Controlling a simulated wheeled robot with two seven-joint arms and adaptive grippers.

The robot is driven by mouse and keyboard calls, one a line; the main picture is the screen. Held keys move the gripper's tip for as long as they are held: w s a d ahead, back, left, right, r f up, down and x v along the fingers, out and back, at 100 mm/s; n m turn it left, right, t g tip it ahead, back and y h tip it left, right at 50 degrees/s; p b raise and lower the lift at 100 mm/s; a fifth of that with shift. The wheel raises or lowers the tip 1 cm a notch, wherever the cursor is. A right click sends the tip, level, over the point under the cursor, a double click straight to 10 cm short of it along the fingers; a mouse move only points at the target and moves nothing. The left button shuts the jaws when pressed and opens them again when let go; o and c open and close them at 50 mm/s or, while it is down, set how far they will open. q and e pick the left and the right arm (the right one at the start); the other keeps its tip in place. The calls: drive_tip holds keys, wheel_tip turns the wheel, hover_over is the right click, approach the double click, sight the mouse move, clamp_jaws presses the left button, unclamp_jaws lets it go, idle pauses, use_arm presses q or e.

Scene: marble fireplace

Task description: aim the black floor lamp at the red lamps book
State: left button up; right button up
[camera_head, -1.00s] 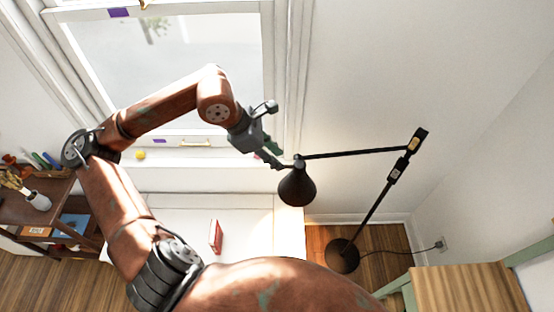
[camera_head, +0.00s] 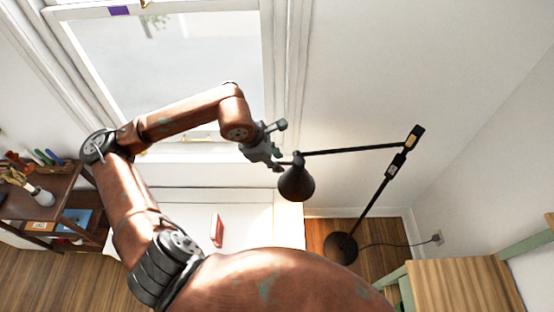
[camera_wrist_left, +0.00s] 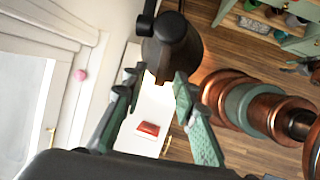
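The black floor lamp (camera_head: 370,212) stands right of the window, its arm reaching left to a cone-shaped head (camera_head: 296,184) that points downward. The red book (camera_head: 216,230) lies on a white surface below and left of the head. My left gripper (camera_head: 279,164) is at the upper left of the lamp head, close to its joint. In the left wrist view the fingers (camera_wrist_left: 157,77) are spread apart, with the dark lamp head (camera_wrist_left: 172,48) at their tips; contact is unclear. The red book (camera_wrist_left: 148,128) shows between the fingers. My right gripper is not in view.
The window (camera_head: 165,70) and its sill are behind my left arm. A dark wooden shelf (camera_head: 50,205) with tools is at the left. A wood-topped green piece of furniture (camera_head: 460,285) is at the lower right. The lamp cord runs to a wall outlet (camera_head: 438,238).

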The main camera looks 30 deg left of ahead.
use_arm(q)
drive_tip(key=shift+c, duration=0.4)
clamp_jaws()
